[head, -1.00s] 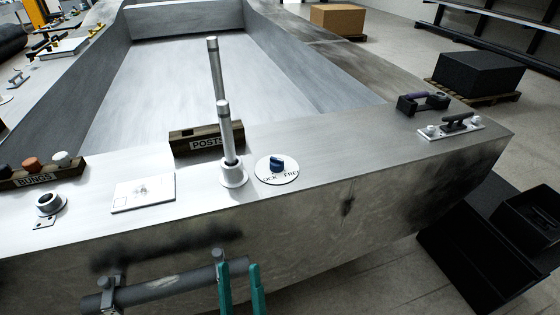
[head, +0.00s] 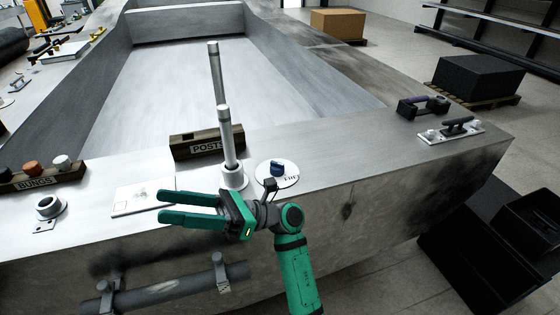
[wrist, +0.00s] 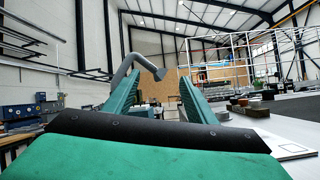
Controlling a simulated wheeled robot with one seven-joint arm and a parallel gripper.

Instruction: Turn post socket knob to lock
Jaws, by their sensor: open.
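The blue post socket knob (head: 277,169) stands on a round white plate (head: 291,180) with lettering, partly hidden by my wrist; "FREE" shows only in part on its right. To its left, a metal post (head: 227,140) stands upright in the post socket (head: 233,177) on the metal deck. My green gripper (head: 161,206) is open and empty, its fingers pointing left over the deck's front edge. It is in front of the socket and to the left of the knob, apart from both. The wrist view shows the two fingers (wrist: 156,95) spread, with no knob in sight.
A wooden POSTS block (head: 207,146) with a second post lies behind the socket. A flat white plate (head: 143,197) and a ring fitting (head: 48,206) are to the left, with the BUNGS rack (head: 42,179).

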